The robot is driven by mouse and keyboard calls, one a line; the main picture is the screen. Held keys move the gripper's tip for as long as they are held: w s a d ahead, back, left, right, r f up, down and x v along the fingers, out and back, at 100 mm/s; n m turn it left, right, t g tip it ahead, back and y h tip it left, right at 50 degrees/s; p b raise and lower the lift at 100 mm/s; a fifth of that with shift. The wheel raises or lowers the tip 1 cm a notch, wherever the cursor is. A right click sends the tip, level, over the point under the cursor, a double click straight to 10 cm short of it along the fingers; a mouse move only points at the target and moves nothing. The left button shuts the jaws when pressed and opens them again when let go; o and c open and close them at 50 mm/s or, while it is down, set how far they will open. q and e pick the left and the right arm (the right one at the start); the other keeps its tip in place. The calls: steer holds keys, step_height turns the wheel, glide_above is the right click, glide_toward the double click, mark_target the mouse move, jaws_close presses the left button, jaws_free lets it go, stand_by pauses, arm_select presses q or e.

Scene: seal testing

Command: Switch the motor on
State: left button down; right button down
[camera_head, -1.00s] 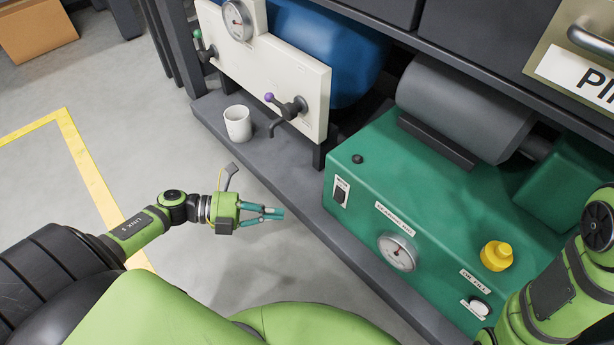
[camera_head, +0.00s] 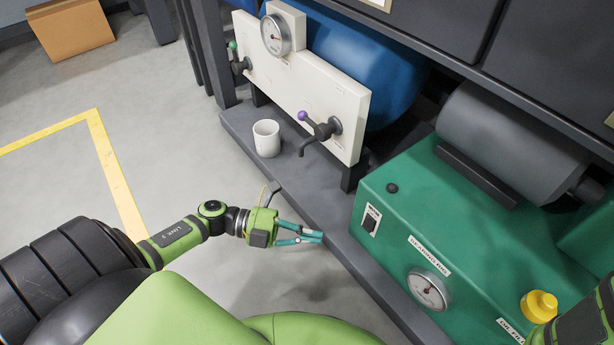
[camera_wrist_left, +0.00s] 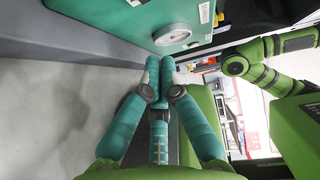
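The motor switch (camera_head: 371,219) is a dark rocker in a white-framed plate on the left end of the green machine housing (camera_head: 460,240). A small label sits by it, too small to read surely. My left gripper (camera_head: 319,238) is to the left of the switch in the head view, apart from it, over the front edge of the dark base. Its teal fingers converge and their tips are together, with nothing between them. In the left wrist view, the fingertips (camera_wrist_left: 160,64) also meet, below the round gauge on the green housing. My right gripper is out of view.
A gauge (camera_head: 429,290) and a yellow cap (camera_head: 539,306) are on the green housing. A white mug (camera_head: 266,138) stands on the dark base ledge (camera_head: 300,190). A purple-tipped valve handle (camera_head: 318,126) juts from the white panel. Open floor lies left.

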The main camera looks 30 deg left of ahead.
mark_target(370, 232)
arm_select(q)
steer(key=w+d+f+b, duration=0.1)
steer(key=w+d+b, duration=0.1)
steer(key=w+d, duration=0.4)
steer(key=shift+w+d+b, duration=0.15)
steer(key=shift+d+b, duration=0.15)
steer(key=shift+d, duration=0.1)
steer(key=shift+w+d, duration=0.1)
steer(key=shift+w, duration=0.2)
steer(key=shift+w+f, duration=0.1)
steer(key=shift+f, duration=0.1)
